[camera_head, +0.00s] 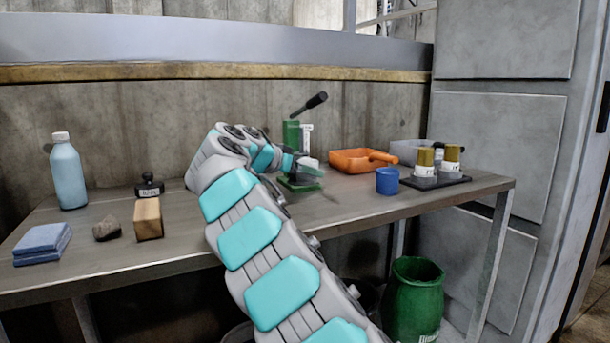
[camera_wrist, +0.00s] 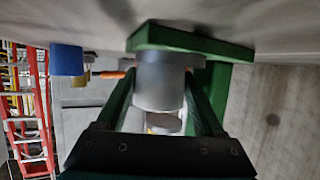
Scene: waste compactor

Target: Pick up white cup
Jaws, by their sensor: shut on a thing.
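The white cup (camera_wrist: 160,82) shows as a pale grey-white cylinder in the wrist view, between the two dark green fingers of my gripper (camera_wrist: 161,92). The gripper is shut on its sides. The cup's end meets or lies very close to the flat green base (camera_wrist: 190,42) of the press; I cannot tell whether they touch. In the head view my gripper (camera_head: 306,168) is at the green press (camera_head: 291,134), and only a small pale part of the cup (camera_head: 309,161) shows there, the rest hidden by the gripper.
A bottle (camera_head: 67,172), wooden block (camera_head: 148,219), stone (camera_head: 107,229) and blue cloths (camera_head: 42,240) lie left. The black lever (camera_head: 316,101) rises above.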

